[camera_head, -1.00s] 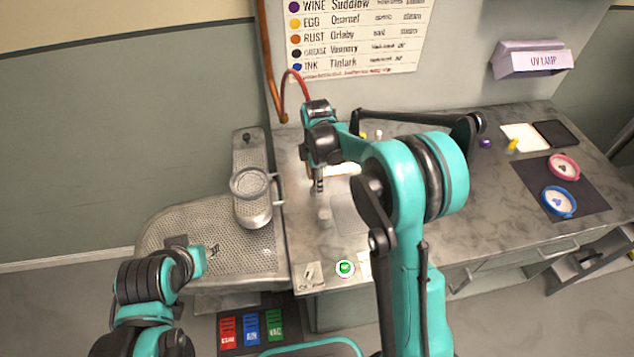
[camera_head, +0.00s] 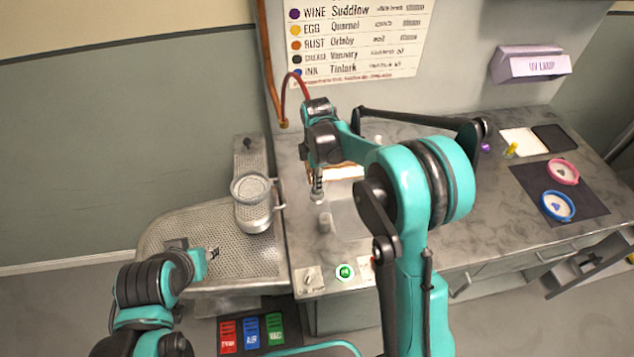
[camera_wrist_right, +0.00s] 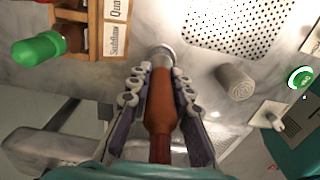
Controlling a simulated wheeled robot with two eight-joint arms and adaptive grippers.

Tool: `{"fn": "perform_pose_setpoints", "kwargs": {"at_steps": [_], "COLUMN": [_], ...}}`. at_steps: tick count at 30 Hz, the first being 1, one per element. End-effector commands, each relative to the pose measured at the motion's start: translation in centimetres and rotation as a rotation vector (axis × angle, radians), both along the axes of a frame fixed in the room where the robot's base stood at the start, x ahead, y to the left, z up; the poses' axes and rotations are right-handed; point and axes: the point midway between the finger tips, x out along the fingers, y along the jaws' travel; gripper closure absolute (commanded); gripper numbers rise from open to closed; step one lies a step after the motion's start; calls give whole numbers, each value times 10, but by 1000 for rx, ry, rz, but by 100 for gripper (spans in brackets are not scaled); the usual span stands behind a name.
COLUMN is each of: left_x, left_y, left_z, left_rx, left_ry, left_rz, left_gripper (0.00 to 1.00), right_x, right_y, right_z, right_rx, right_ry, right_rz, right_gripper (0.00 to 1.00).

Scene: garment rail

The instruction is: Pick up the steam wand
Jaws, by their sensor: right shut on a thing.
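The steam wand (camera_wrist_right: 160,105) has an orange-brown grip and a metal head, with red at its near end. In the right wrist view it lies between the two fingers of my right gripper (camera_wrist_right: 160,95), which is shut on its grip. In the head view my right gripper (camera_head: 317,168) is over the marble counter, and the wand's metal end (camera_head: 317,190) points down below it. A red hose (camera_head: 287,88) arches up behind the gripper. My left gripper (camera_head: 212,253) is at the lower left, over the perforated metal board; its finger opening is unclear.
A metal canister (camera_head: 252,203) stands on the perforated board (camera_head: 225,225) at left. A grey cylinder (camera_wrist_right: 236,82) and a wooden rack with a green-capped bottle (camera_wrist_right: 40,50) are near the wand. Pink and blue round dishes (camera_head: 558,205) sit on a dark mat at right.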

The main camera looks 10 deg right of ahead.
Motion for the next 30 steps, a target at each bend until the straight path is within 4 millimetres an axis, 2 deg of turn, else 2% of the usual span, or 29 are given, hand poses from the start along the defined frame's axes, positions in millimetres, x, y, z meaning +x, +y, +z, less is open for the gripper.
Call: {"fn": "perform_pose_setpoints", "kwargs": {"at_steps": [1,3,15,21,30], "left_x": [0,0,0,0,0], "left_y": [0,0,0,0,0], "left_z": [7,11,32,36,36], "left_rx": [0,0,0,0,0], "left_ry": [0,0,0,0,0], "left_rz": [0,0,0,0,0], "left_gripper": [64,64,64,64,64], "right_x": [0,-3,-59,-72,-74], "right_y": [0,-4,-73,-88,-91], "right_z": [13,26,76,86,87], "right_rx": [0,0,0,0,0], "right_ry": [0,0,0,0,0], "right_rz": [0,-2,-3,-1,0], "right_gripper": [100,100,100,100,100]}}
